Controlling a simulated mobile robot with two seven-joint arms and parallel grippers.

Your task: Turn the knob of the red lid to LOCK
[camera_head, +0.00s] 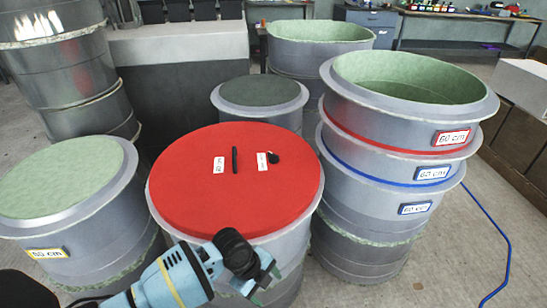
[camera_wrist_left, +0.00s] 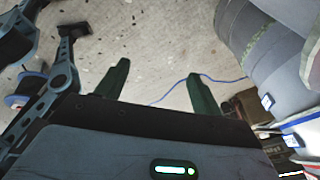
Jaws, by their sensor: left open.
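The red lid (camera_head: 235,205) lies flat on a grey drum-shaped mould in the middle of the head view. A small black knob (camera_head: 273,157) sits on its right half, beside a white label (camera_head: 262,162) too small to read. A black bar (camera_head: 235,160) stands near the lid's middle, with another white label (camera_head: 219,165) to its left. My left gripper (camera_head: 266,284) is in front of the lid's near edge, low and apart from the knob. My right gripper does not show.
A stack of moulds (camera_head: 385,190) with 60 cm labels stands close on the right. A green-topped mould (camera_head: 60,185) stands on the left, and a smaller mould (camera_head: 259,95) behind the lid. A blue hose (camera_head: 507,240) lies on the floor at right.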

